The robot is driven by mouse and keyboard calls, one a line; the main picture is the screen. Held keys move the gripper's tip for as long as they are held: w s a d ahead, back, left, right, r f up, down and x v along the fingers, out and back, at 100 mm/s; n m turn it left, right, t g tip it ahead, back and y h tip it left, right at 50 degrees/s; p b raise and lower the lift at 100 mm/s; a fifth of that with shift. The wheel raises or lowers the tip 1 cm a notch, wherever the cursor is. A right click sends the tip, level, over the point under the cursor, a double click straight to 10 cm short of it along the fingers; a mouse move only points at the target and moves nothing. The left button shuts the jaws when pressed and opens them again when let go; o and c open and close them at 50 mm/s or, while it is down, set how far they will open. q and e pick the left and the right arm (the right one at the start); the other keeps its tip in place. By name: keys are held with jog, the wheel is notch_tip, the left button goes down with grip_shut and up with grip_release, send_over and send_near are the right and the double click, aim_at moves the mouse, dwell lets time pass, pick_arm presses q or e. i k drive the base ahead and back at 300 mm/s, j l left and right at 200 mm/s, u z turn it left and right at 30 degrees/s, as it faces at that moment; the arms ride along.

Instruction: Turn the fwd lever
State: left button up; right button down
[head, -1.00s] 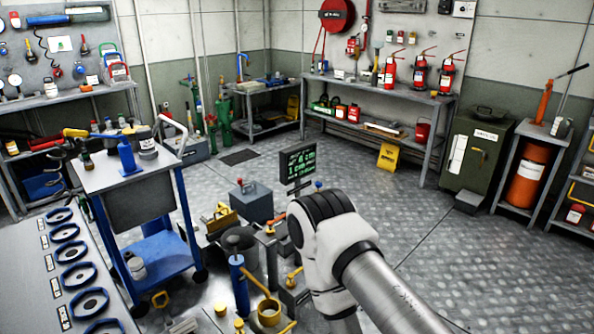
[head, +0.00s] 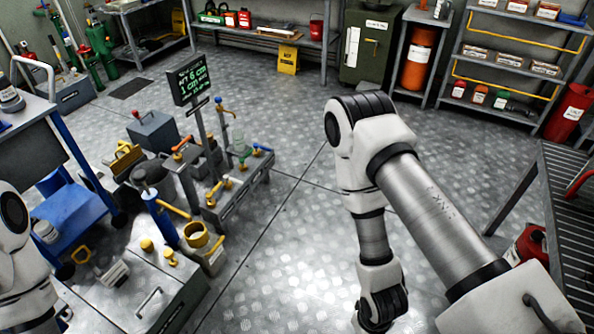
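Several levers and valves stand on a low grey bench in the head view. One has an orange handle (head: 183,145), one a blue knob on a post (head: 219,101), and one a blue handle (head: 262,148). Yellow handles (head: 214,190) sit along the bench front. No label tells me which is the fwd lever. My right arm reaches in from the right and bends down to a wrist at the bottom middle, well right of the bench. My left arm shows only partly at the left edge. Neither gripper's fingers can be seen.
A black display with green text (head: 187,83) rises behind the bench. A blue cart (head: 75,210) stands to the left and a grey box (head: 154,131) behind. A grey slatted table (head: 565,215) is at the right. The floor (head: 290,240) between bench and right arm is clear.

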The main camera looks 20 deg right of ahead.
aim_at(225, 177)
jog(key=z, duration=0.2)
jog(key=i+l+u, duration=0.45)
jog(key=i+l, duration=0.15)
jog(key=i, duration=0.3)
jog(key=i+l+u, duration=0.45)
jog(key=i+l, duration=0.3)
jog(key=l, duration=0.15)
